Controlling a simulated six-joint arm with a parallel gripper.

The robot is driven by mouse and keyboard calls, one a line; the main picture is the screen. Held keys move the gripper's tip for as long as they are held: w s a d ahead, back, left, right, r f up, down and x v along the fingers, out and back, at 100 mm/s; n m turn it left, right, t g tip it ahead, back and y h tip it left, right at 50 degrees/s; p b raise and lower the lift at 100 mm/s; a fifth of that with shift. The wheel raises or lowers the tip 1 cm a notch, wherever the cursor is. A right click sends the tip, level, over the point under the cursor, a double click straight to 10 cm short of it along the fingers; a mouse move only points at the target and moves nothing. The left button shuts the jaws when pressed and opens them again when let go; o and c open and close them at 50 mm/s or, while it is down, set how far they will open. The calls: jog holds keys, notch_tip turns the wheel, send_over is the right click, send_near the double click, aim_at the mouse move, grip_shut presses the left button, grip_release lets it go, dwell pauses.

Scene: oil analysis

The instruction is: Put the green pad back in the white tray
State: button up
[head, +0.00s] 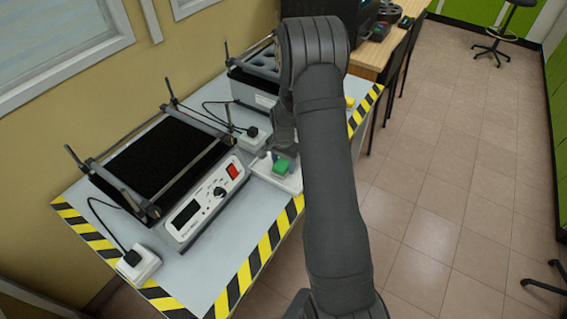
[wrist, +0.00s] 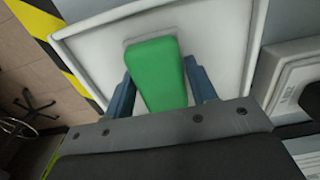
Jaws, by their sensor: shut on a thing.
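The green pad (wrist: 158,75) is between the two blue fingers of my gripper (wrist: 160,88) in the wrist view. My gripper is shut on it. The pad also shows in the head view (head: 282,167), just left of my arm. The white tray (wrist: 226,32) lies behind the pad in the wrist view, and the pad appears within the tray's outline. In the head view the tray (head: 292,183) is partly hidden by my arm. I cannot tell whether the pad touches the tray floor.
A shaker with a black platform (head: 165,155) and a control panel stands left of the tray. A second machine (head: 250,82) stands behind. A white power socket (head: 252,138) with a cable sits near the tray. Yellow-black tape (head: 262,252) marks the table's front edge.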

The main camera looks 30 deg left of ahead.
aim_at(284, 162)
jog(key=shift+f, duration=0.2)
jog(key=o, duration=0.9)
jog(key=shift+o, duration=0.2)
jog(key=shift+r, duration=0.1)
notch_tip(284, 162, up, 12)
notch_tip(284, 162, down, 12)
jog(key=shift+f, duration=0.2)
notch_tip(284, 162, up, 3)
jog(key=shift+f, duration=0.2)
jog(key=shift+r, duration=0.4)
